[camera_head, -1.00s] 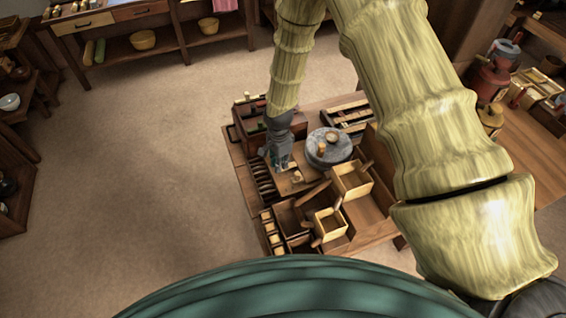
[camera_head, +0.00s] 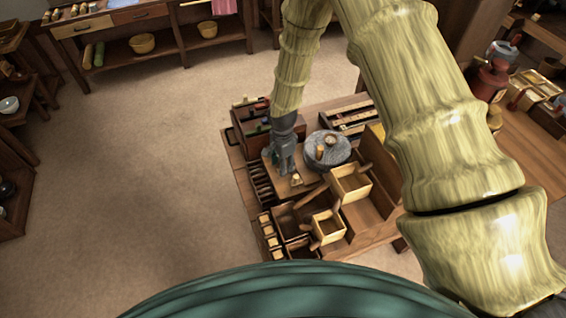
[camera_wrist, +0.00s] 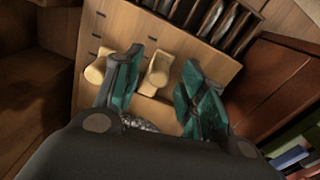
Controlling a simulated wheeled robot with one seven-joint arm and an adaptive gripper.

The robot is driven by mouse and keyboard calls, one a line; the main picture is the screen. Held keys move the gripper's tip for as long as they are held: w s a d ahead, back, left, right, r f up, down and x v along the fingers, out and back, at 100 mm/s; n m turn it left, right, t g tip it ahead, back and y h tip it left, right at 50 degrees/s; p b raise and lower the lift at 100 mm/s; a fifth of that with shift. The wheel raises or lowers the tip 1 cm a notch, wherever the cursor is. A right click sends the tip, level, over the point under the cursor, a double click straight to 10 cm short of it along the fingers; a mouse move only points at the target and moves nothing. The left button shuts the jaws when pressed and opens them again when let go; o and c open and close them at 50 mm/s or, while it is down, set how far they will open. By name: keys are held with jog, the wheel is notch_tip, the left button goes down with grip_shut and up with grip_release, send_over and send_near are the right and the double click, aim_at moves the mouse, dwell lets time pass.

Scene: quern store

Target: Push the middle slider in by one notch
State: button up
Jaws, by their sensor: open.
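A pale wooden board (camera_wrist: 140,20) with short dark notch marks fills the middle of the wrist view. Two cream slider knobs show on it. One knob (camera_wrist: 158,72) lies between the spread fingers of my gripper (camera_wrist: 160,66). The other knob (camera_wrist: 95,72) is just outside the left finger. No third knob is clear; the right finger hides part of the board, so I cannot tell which knob is the middle one. In the head view my gripper (camera_head: 284,172) points down over the board, with a small cream knob (camera_head: 297,180) beside it. My gripper is open and holds nothing; contact is unclear.
A round grey quern stone (camera_head: 326,150) stands close right of my gripper. Open wooden boxes (camera_head: 350,184) stand at the front right. A rack of dark slots (camera_head: 262,186) lies on the left, and a crate with coloured items (camera_head: 250,112) stands behind. Floor is clear on the left.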

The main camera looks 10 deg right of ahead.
notch_tip(320, 180, up, 12)
dwell(0.6)
dwell(0.5)
